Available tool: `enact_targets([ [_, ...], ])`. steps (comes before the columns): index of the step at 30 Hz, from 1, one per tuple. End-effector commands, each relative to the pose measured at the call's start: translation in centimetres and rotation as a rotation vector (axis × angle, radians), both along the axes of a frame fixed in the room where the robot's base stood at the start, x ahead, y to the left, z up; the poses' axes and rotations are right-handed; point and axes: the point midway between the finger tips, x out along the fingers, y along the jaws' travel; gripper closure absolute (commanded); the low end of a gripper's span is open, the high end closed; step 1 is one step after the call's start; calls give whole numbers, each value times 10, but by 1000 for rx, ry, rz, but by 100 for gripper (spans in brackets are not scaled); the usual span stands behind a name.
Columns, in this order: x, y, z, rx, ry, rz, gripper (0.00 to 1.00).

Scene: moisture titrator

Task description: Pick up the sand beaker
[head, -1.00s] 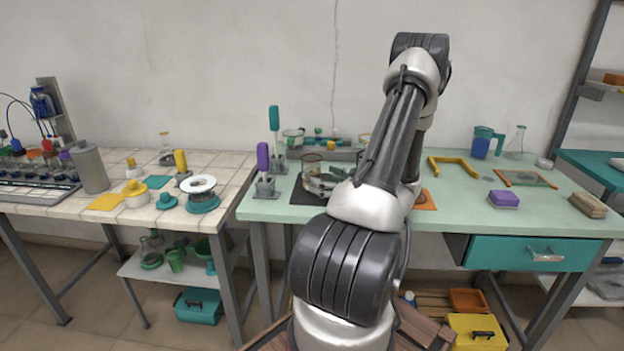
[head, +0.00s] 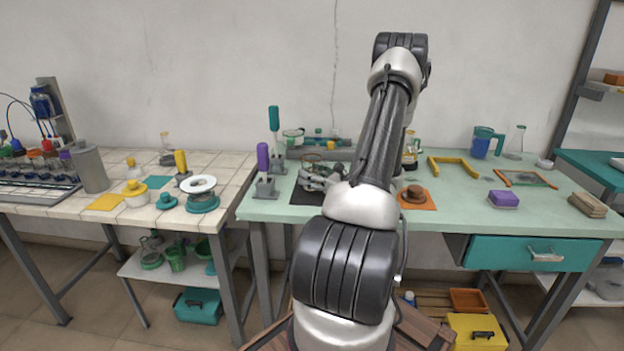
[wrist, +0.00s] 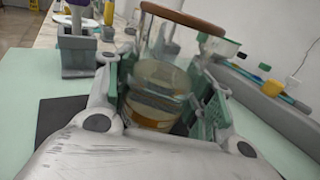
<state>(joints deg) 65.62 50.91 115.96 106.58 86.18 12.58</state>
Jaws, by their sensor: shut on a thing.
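The sand beaker (wrist: 158,90) is a clear glass vessel with a brown rim and a tan, layered filling, seen close up in the wrist view. My gripper (wrist: 160,108) is shut on it, with a green-padded finger on each side of the glass. In the head view the beaker's rim (head: 311,157) shows just above my gripper (head: 312,180), over the dark mat on the green bench. The fingers cover its lower part, so I cannot tell whether its base touches the mat.
The dark mat (head: 302,197) lies under my gripper. A stand with a purple-handled tool (head: 263,160) is close on the left. A brown round object (head: 413,194) sits on an orange mat (head: 430,203) to the right. A rack (head: 318,152) stands behind.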

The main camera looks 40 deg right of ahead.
Motion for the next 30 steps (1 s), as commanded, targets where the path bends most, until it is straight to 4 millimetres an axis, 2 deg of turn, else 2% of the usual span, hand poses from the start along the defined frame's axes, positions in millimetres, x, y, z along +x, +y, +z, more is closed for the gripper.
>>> enact_targets([
  [7, 0, 0, 1, -1, -1, 0, 82],
  [11, 0, 0, 9, -2, -1, 0, 82],
  [14, 0, 0, 23, -5, -3, 0, 82],
  [21, 0, 0, 73, -6, -3, 0, 82],
  [24, 0, 0, 89, -5, -4, 0, 82],
  [30, 0, 0, 101, -1, -1, 0, 82],
])
